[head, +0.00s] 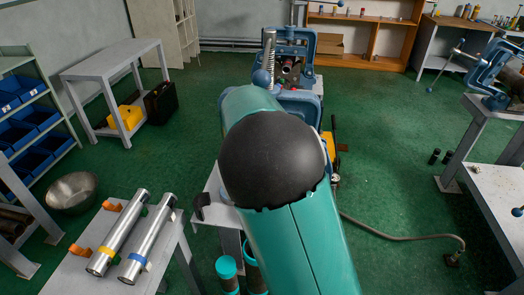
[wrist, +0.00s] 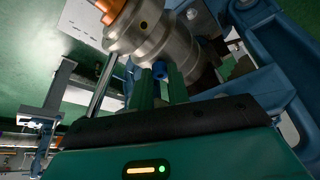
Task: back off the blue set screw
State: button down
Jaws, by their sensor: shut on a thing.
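The blue set screw (wrist: 160,69) shows in the wrist view, at the underside of a round steel body (wrist: 150,28). My gripper (wrist: 160,80) has its two green fingers on either side of the screw and is shut on it. How deep the screw sits in the steel body cannot be told. In the head view, the blue pipe vise (head: 299,43) stands beyond my arm. My teal arm hides my gripper and the screw in that view.
The vise's blue frame (wrist: 258,40) fills the wrist view's right side, close to my gripper. An orange part (wrist: 110,9) shows at its top. In the head view, two banded steel cylinders (head: 122,235) (head: 148,240) lie on a grey table at the lower left.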

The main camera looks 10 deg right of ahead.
jog(key=c, duration=1.3)
grip_release()
jog(key=shift+r, duration=0.2)
jog(key=shift+s+a+r, duration=0.4)
jog(key=shift+a+r, duration=0.15)
jog(key=shift+r, duration=0.05)
jog(key=shift+s+a+r, duration=0.4)
jog(key=shift+a+r, duration=0.1)
jog(key=shift+r, duration=0.1)
jog(key=s+a, duration=0.4)
jog(key=a, duration=0.1)
jog(key=s+a, duration=0.2)
jog(key=a, duration=0.1)
jog(key=shift+s+a, duration=0.1)
jog(key=shift+s, duration=0.2)
